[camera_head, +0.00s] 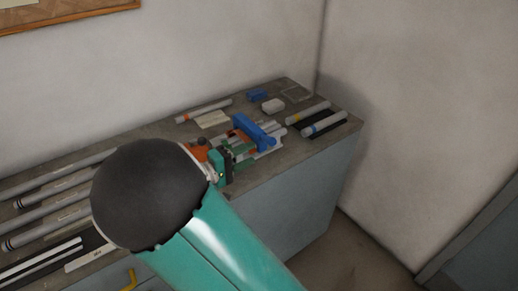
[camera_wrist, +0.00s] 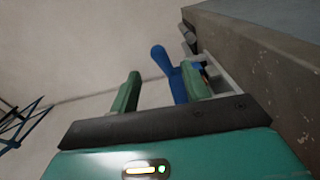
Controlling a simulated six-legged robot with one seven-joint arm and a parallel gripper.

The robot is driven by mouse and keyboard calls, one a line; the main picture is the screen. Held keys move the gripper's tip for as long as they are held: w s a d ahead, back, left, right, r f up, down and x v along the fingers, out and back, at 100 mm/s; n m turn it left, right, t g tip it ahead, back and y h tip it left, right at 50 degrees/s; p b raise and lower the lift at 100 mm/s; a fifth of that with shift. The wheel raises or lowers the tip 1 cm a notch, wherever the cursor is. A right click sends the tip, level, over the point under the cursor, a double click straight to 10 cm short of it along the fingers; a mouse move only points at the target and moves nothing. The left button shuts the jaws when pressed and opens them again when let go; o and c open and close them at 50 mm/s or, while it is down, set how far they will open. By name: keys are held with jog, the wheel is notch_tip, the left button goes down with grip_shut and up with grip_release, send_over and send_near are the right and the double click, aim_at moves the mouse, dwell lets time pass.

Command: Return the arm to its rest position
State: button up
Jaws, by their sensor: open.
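My gripper (camera_wrist: 160,72) shows its two green fingers apart in the wrist view, with nothing seen held between them. In the head view it is mostly hidden behind my dark elbow and teal arm link, with a small part showing beside the jig. The blue clamp lever (camera_head: 254,131) stands on the frame jig (camera_head: 268,144) just right of that part. In the wrist view the blue lever (camera_wrist: 174,78) shows beyond and between the fingers. The right finger overlaps the jig's pale edge in the picture; I cannot tell whether they touch.
The grey workbench (camera_head: 315,150) runs along the wall. Long grey tubes (camera_head: 50,212) lie at left, and short tubes (camera_head: 324,123) lie on a dark mat at right. A blue block (camera_head: 257,95) and a white block (camera_head: 272,106) sit behind. Open floor lies at right.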

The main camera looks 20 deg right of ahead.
jog(key=shift+s+a, duration=0.1)
jog(key=shift+a, duration=0.25)
jog(key=s+d+m+g+y, duration=0.2)
jog(key=s+d+g+y, duration=0.15)
jog(key=s+y, duration=0.8)
jog(key=s+a+r+t+y, duration=0.5)
jog(key=s+a+r+y, duration=0.1)
jog(key=s+a+r, duration=0.2)
jog(key=shift+s+a+r+t, duration=0.15)
jog(key=shift+s+a+t, duration=0.15)
jog(key=shift+s, duration=0.6)
